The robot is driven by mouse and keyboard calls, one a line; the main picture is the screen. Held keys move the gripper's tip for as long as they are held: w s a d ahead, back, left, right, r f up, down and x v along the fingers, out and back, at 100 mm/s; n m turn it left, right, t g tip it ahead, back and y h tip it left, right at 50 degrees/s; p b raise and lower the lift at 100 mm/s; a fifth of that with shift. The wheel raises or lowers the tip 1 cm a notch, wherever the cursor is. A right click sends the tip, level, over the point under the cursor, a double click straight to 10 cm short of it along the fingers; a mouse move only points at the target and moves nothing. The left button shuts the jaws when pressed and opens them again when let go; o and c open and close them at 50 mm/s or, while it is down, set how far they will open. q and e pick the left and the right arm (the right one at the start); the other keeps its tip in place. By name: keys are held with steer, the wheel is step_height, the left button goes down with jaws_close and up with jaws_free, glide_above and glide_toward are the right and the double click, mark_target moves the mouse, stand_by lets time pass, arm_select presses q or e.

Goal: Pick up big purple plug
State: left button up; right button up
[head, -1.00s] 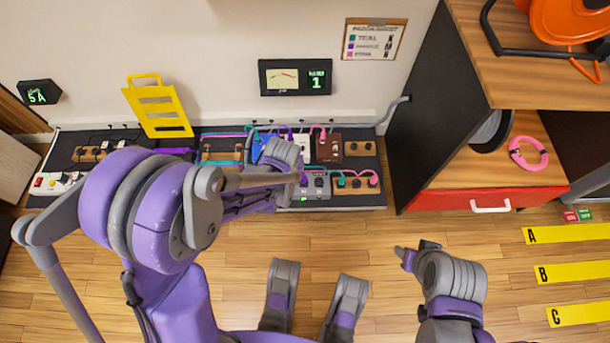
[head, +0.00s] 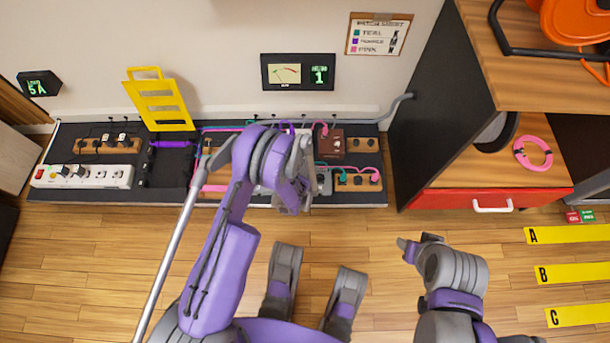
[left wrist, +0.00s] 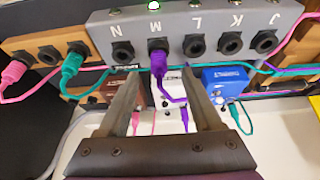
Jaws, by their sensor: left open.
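The purple plug (left wrist: 157,60) sits in jack M of a grey box (left wrist: 203,20) in the left wrist view, with its purple cable running down from it. My left gripper (left wrist: 160,80) is open and empty, its two fingers either side of the plug's line and pointing toward the box. No contact with the plug is visible. In the head view my left arm and gripper (head: 300,197) hide the plug and most of the grey box. My right gripper (head: 408,250) is away from the board over the floor, its jaws unclear.
Teal plug (left wrist: 72,62) and pink plug (left wrist: 14,72) sit close by in a wooden block (left wrist: 30,40). Brown, white and blue pedals (left wrist: 225,85) lie beyond the fingers. A red drawer (head: 490,200) stands right of the board. The floor in front is clear.

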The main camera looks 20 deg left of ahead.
arm_select(q)
steer(key=b+x, duration=0.1)
steer(key=x, duration=0.2)
steer(key=b+x, duration=0.1)
steer(key=x, duration=0.2)
steer(key=shift+w+r, duration=0.15)
steer(key=shift+w, duration=0.1)
jaws_close()
